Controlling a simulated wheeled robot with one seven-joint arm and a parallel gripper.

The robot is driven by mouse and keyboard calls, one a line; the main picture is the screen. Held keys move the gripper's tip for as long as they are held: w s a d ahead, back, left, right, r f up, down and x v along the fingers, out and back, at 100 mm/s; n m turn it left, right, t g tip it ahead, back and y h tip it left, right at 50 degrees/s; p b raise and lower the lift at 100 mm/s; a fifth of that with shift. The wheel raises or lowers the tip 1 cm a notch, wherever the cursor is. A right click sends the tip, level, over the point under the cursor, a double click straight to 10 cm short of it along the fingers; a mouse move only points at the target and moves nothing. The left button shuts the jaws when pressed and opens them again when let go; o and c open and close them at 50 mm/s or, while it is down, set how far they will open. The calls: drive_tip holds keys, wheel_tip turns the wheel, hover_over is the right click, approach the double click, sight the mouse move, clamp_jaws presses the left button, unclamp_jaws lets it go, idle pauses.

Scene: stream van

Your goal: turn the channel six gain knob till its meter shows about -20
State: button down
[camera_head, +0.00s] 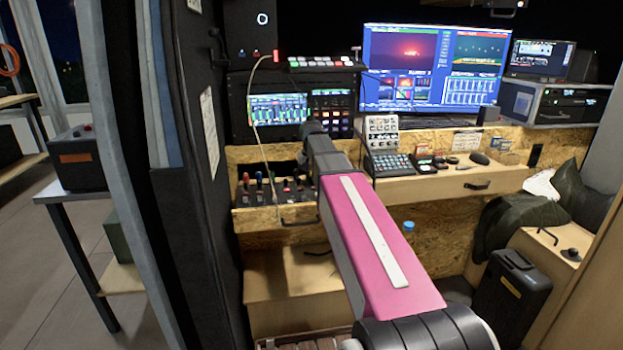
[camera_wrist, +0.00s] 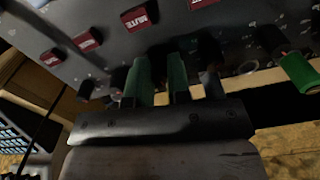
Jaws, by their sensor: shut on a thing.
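My gripper (camera_wrist: 161,62) shows in the wrist view as two green-padded fingers reaching up to the dark mixer panel (camera_wrist: 112,42). The fingers are shut on a dark knob, mostly hidden between them; I cannot read its channel number. Other black knobs stand beside it in the same row, and a green-capped knob (camera_wrist: 298,72) is at the right.
Red mute buttons (camera_wrist: 140,15) line the panel above the fingers. A thin pale cable (camera_head: 251,110) hangs before the rack screen. A small upright mixer (camera_head: 381,133) and a button keypad (camera_head: 390,164) stand right of my arm. Large monitors (camera_head: 432,68) are behind.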

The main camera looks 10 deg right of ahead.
drive_tip(key=c, duration=1.4)
unclamp_jaws()
drive_tip(key=shift+o, duration=0.2)
wheel_tip(320, 180, up, 11)
drive_tip(key=shift+f, duration=0.1)
